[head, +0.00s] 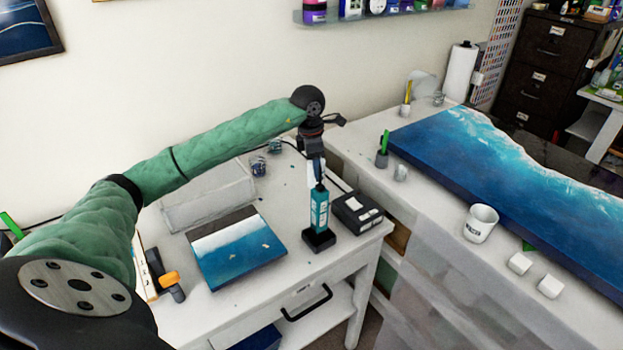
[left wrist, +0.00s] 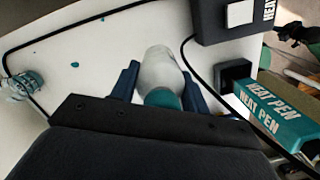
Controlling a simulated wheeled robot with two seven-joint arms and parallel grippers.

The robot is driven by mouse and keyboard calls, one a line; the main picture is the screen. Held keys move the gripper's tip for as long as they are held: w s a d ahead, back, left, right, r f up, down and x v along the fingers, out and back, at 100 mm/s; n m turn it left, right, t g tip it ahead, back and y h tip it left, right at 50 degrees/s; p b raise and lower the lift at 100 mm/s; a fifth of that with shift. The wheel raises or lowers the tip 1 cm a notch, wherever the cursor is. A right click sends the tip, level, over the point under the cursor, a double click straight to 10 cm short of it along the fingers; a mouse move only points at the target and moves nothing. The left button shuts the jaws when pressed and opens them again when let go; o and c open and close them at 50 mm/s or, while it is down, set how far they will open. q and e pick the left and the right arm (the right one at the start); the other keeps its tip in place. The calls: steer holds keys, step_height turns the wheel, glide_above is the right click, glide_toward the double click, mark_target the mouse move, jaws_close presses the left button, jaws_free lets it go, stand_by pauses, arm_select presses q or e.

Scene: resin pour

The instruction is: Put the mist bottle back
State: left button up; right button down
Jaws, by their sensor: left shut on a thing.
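The mist bottle (left wrist: 162,72) shows in the left wrist view as a white rounded body with a teal part nearer the gripper. My left gripper (left wrist: 158,85) is shut on it, one dark blue finger on each side. In the head view my left gripper (head: 317,172) points down over the white side table, just behind the teal heat pen (head: 320,208). The bottle is mostly hidden there behind the gripper and pen. I cannot tell whether its base touches the table. My right gripper is not in view.
The heat pen stands upright in a black holder (head: 319,240), close by the gripper. A black box (head: 357,212) sits right of it. A blue-and-white panel (head: 235,246), glass jars (head: 258,166) and a clear bin (head: 208,196) lie left. A cable crosses the tabletop.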

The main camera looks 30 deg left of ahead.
mark_target(312, 175)
arm_select(q)
steer(key=shift+w+a+f, duration=0.1)
steer(key=shift+a+f, duration=0.5)
steer(key=shift+a, duration=0.25)
step_height(312, 175, down, 3)
steer(key=shift+r+b, duration=0.1)
steer(key=shift+b, duration=0.3)
steer(key=shift+f, duration=0.55)
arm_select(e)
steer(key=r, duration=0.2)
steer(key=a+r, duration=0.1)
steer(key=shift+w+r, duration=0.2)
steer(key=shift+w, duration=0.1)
arm_select(q)
steer(key=o, duration=1.1)
steer(key=shift+o, duration=0.2)
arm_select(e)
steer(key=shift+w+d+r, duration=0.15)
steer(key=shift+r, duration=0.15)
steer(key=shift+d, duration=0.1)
